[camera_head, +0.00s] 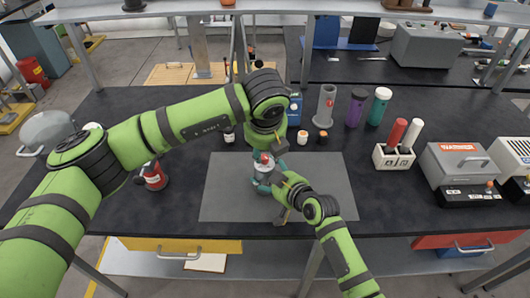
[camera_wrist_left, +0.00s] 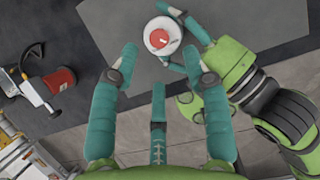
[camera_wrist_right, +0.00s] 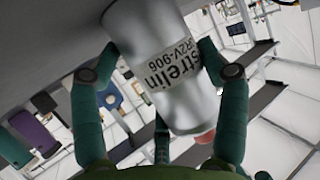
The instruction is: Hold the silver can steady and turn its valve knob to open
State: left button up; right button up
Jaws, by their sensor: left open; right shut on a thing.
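The silver can (camera_wrist_right: 160,62) stands on the grey mat (camera_head: 225,200), with a lettered label facing the right wrist camera. Its red valve knob (camera_wrist_left: 159,39) is on top and also shows in the head view (camera_head: 265,158). My right gripper (camera_head: 268,184) is shut around the can's side; its teal fingers (camera_wrist_right: 156,62) lie on both sides of the can. My left gripper (camera_wrist_left: 163,62) points down above the can, fingers spread and empty, with the knob beyond its fingertips.
A red canister (camera_head: 154,176) stands left of the mat. Behind the mat are a grey tube (camera_head: 325,106), a purple bottle (camera_head: 356,107), a teal bottle (camera_head: 379,106) and small jars. A white holder (camera_head: 393,157) with red and white cylinders stands right. The mat's right part is clear.

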pick_arm(q)
jog(key=v, duration=0.6)
pick_arm(e)
jog(key=shift+f, duration=0.15)
pick_arm(q)
jog(key=shift+s, duration=0.1)
pick_arm(e)
jog(key=o, duration=1.7)
